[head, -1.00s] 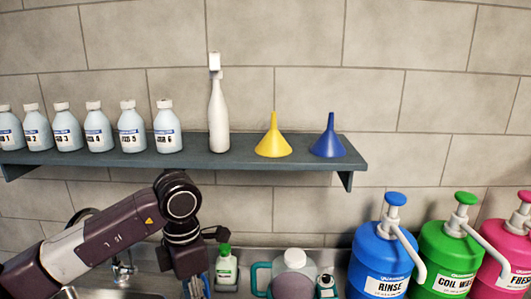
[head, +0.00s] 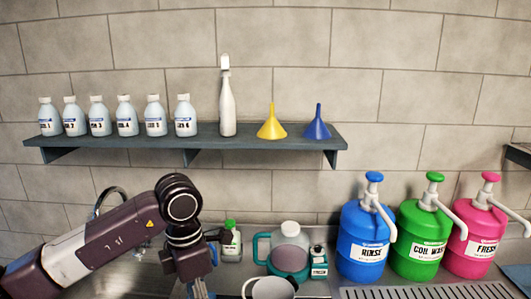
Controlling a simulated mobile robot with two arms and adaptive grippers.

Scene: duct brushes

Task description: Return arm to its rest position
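My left arm (head: 95,245) comes in from the lower left. Its wrist bends down at the centre left. My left gripper (head: 198,291) points down at the bottom edge, where only a bluish part of it shows. Its fingertips are cut off, so I cannot tell whether it is open or holds anything. My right arm and gripper are not in view.
A wall shelf (head: 270,146) holds several labelled bottles, a white bottle (head: 227,110) and two funnels. Below stand a small green-capped bottle (head: 231,243), a jug (head: 289,250), a pot (head: 270,289) and three pump containers (head: 367,240). A faucet (head: 110,200) is behind my arm.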

